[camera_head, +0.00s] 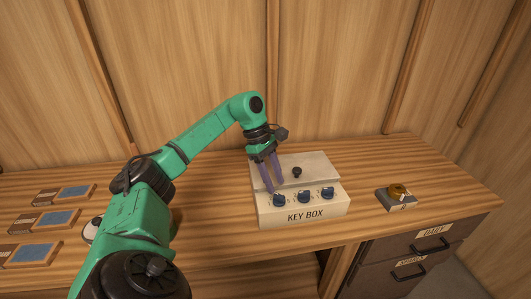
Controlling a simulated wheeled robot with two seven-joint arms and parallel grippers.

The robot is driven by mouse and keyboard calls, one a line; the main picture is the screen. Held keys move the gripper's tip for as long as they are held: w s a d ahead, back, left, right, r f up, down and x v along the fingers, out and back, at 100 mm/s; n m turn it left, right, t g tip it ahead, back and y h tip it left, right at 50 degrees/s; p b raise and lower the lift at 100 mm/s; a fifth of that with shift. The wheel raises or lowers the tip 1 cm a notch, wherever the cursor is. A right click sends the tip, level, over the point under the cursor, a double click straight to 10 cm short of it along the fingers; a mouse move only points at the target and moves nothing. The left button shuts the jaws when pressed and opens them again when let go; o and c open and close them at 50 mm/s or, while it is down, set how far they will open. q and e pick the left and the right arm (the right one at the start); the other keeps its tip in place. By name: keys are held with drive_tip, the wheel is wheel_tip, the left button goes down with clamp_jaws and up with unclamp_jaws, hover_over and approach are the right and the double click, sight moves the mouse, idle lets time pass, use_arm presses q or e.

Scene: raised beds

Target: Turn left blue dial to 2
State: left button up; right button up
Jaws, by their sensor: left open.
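The white key box (325,209) stands on the wooden bench, with its name on the front. Three blue dials sit in a row on its sloped face: the left blue dial (279,200), the middle dial (303,197) and the right dial (327,192). A dark knob (297,172) is on the lid behind them. My left gripper (269,190) points down at the left blue dial, with its purple fingers apart. The fingertips are just above or at the dial; I cannot tell if they touch. The dial's number setting is too small to read. My right gripper is not in view.
A small grey block with a brass ring-like piece (398,191) lies to the right on the bench. Several blue-and-brown panels (66,192) lie at the left. A round white object (92,229) is partly hidden by my arm. Drawers (415,262) are below right.

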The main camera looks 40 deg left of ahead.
use_arm(q)
drive_tip(key=p+v, duration=0.2)
drive_tip(key=v, duration=0.9)
